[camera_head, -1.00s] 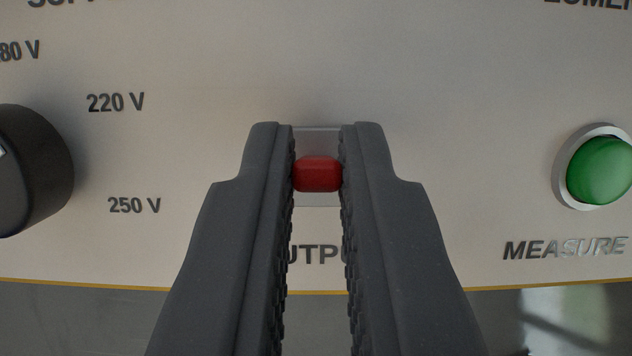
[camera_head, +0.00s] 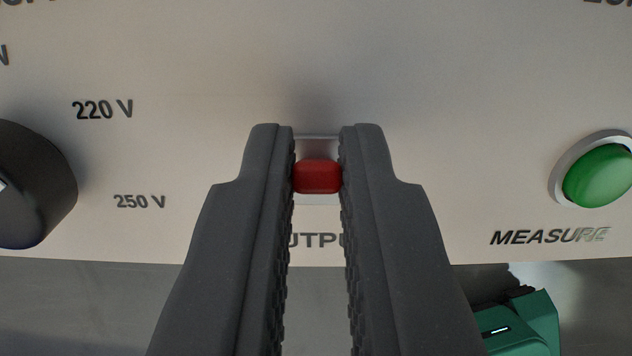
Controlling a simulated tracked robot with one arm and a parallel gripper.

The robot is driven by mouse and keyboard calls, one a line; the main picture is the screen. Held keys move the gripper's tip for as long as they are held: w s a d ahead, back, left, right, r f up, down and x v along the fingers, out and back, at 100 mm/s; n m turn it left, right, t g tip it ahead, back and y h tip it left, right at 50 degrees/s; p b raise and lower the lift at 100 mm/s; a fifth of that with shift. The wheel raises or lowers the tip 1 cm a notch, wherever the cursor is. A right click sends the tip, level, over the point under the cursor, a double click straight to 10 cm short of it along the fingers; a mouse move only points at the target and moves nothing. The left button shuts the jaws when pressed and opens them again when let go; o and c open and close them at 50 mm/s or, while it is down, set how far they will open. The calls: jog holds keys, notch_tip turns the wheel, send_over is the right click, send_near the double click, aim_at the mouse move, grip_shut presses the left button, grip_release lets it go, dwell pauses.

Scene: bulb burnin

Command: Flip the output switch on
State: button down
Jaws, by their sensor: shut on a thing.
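The output switch has a red lever (camera_head: 318,177) set in a pale plate on the cream panel (camera_head: 430,90). My gripper (camera_head: 318,170) is shut on the red lever, with one dark finger on each side touching it. The fingers hide the outer letters of the OUTPUT label (camera_head: 315,240) below the switch. The lever's position, on or off, cannot be told from this view.
A black knob (camera_head: 35,185) with 220 V and 250 V marks is at the left. A green button (camera_head: 600,175) marked MEASURE is at the right. A green object (camera_head: 520,325) lies below the panel at the lower right.

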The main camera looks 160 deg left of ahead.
aim_at(314, 179)
jog(key=shift+w+r, duration=0.15)
jog(key=shift+w, duration=0.05)
dwell(0.6)
jog(key=c, duration=1.5)
grip_release()
jog(key=shift+s, duration=0.15)
jog(key=shift+s+a+r, duration=0.1)
jog(key=shift+s+r, duration=0.05)
jog(key=shift+r, duration=0.4)
jog(key=shift+s+r, duration=0.2)
jog(key=shift+s, duration=0.05)
jog(key=shift+v, duration=0.8)
jog(key=v, duration=1)
jog(key=shift+w+r, duration=0.15)
